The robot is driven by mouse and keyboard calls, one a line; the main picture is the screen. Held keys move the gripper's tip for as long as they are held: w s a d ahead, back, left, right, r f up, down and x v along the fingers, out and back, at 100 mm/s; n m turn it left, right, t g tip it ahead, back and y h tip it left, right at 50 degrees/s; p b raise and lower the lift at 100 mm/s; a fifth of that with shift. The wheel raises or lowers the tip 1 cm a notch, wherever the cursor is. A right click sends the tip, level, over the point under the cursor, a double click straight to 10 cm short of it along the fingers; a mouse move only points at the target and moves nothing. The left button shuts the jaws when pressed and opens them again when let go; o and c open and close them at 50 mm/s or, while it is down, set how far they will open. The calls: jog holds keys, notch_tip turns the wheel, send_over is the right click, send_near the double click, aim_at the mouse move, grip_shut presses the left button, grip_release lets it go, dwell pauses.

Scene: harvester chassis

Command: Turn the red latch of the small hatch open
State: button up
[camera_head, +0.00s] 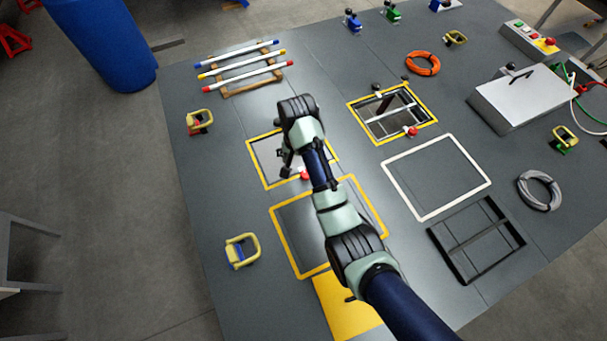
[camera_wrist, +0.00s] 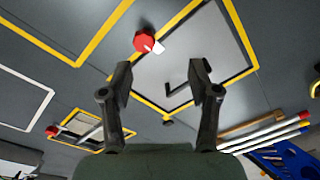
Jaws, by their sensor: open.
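The small hatch (camera_head: 265,153) is a grey plate in a yellow outline, partly hidden by my arm in the head view. In the wrist view the hatch plate (camera_wrist: 210,40) fills the upper middle and has a dark bent handle (camera_wrist: 177,91). The red latch (camera_head: 305,175) sits at the hatch's edge. In the wrist view the red latch (camera_wrist: 146,41) is a red knob with a white tab on its right, beyond my left finger. My gripper (camera_wrist: 164,78) is open and empty, with the handle showing between its fingers. In the head view my gripper (camera_head: 285,163) is over the hatch, left of the latch.
A second yellow-outlined plate (camera_head: 298,225) lies nearer the front. An open hatch frame (camera_head: 381,134) with another red knob (camera_head: 412,131) is to the right. A rack of rods (camera_head: 242,67) lies behind. A white outline (camera_head: 436,178) marks clear deck at right.

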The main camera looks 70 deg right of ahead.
jog(key=shift+s+d+f+m, duration=0.4)
jog(key=shift+s+d+f, duration=0.5)
jog(key=shift+f, duration=0.05)
jog(key=shift+s+d+g+y, duration=0.1)
jog(key=shift+s+g+y, duration=0.05)
jog(key=shift+g+y, duration=0.15)
jog(key=shift+f, duration=0.1)
jog(key=f, duration=0.2)
jog(key=f+b, duration=0.1)
jog(key=f, duration=0.4)
jog(key=shift+a+f, duration=0.25)
jog(key=shift+f, duration=0.05)
jog(key=c, duration=1.2)
jog(key=shift+o, duration=0.2)
